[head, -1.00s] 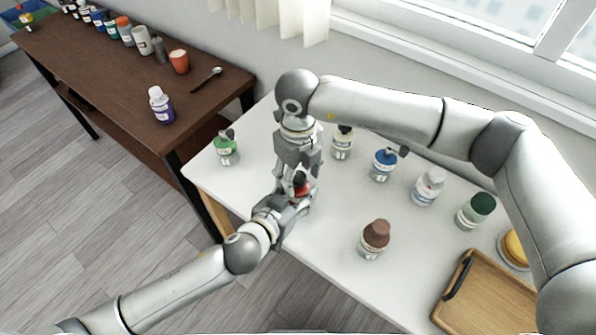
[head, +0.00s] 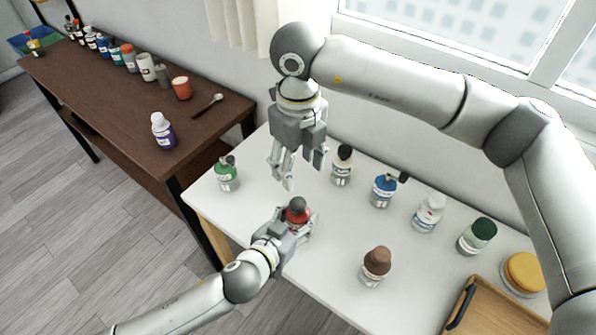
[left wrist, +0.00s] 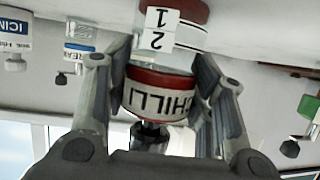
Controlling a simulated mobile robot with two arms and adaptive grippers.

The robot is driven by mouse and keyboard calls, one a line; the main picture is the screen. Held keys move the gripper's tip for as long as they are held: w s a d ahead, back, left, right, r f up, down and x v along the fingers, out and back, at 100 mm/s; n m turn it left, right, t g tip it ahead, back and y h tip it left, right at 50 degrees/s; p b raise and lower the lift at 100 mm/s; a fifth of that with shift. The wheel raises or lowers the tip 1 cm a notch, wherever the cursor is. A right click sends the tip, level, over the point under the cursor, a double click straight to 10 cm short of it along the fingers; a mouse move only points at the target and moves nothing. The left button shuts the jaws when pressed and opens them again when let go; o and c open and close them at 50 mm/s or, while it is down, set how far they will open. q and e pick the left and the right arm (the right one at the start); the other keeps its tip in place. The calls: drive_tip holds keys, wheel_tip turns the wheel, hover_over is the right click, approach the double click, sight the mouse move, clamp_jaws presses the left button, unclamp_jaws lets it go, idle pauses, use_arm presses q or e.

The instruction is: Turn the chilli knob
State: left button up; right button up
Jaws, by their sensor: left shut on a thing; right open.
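The chilli grinder (head: 297,214) stands on the white table, with a red body and a dark grey knob (head: 298,204) on top. In the left wrist view the chilli grinder (left wrist: 160,90) appears upside down, with its label reading CHILLI. My left gripper (head: 303,228) is shut around its body, one finger on each side. My right gripper (head: 298,178) hangs above and behind the grinder, fingers pointing down, open and empty, clear of the knob.
Other bottles stand around on the white table (head: 325,260): a green one (head: 227,176) at left, a brown-capped one (head: 375,265) in front, and several along the back. A wooden tray (head: 500,310) lies at front right. A dark side table (head: 110,100) stands at left.

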sight(299, 203)
idle(0.6)
wheel_tip(299, 203, down, 12)
drive_tip(key=n, duration=1.4)
drive_tip(key=shift+d, duration=0.1)
drive_tip(key=c, duration=1.1)
drive_tip(key=shift+o, duration=0.2)
drive_tip(key=shift+r+m, duration=0.1)
drive_tip(key=shift+m, duration=2.6)
drive_tip(key=o, duration=1.1)
drive_tip(key=shift+c, duration=0.2)
